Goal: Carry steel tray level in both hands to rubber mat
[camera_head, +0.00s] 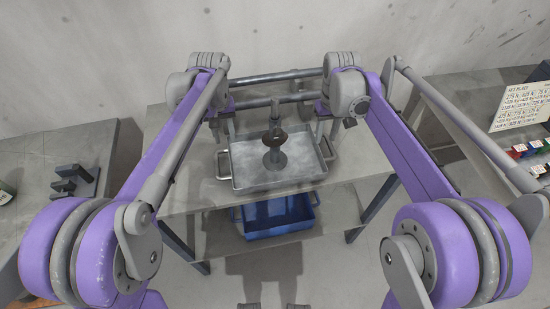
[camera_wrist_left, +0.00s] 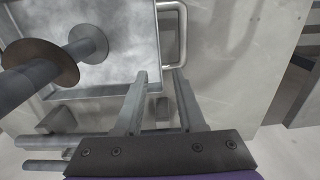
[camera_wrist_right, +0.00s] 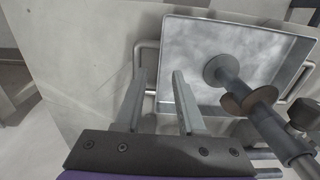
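The steel tray (camera_head: 262,178) lies on the grey table with a loop handle at each short side. It also shows in the left wrist view (camera_wrist_left: 112,80) and right wrist view (camera_wrist_right: 172,28). My left gripper (camera_wrist_left: 160,77) is open, its fingertips close to one handle (camera_wrist_left: 181,40). My right gripper (camera_wrist_right: 159,76) is open near the opposite handle (camera_wrist_right: 139,52), which one fingertip partly overlaps. Neither gripper visibly holds a handle. A dark post with a brown disc (camera_head: 275,138) stands over the tray's middle. I cannot identify a rubber mat.
Grey bars (camera_head: 270,77) cross behind the tray. A blue bin (camera_head: 278,216) sits below the tabletop. A left bench (camera_head: 95,150) carries a dark bracket (camera_head: 75,180). A lettered sign (camera_head: 520,106) and small coloured blocks (camera_head: 528,148) are on the right. Bare tabletop surrounds the tray.

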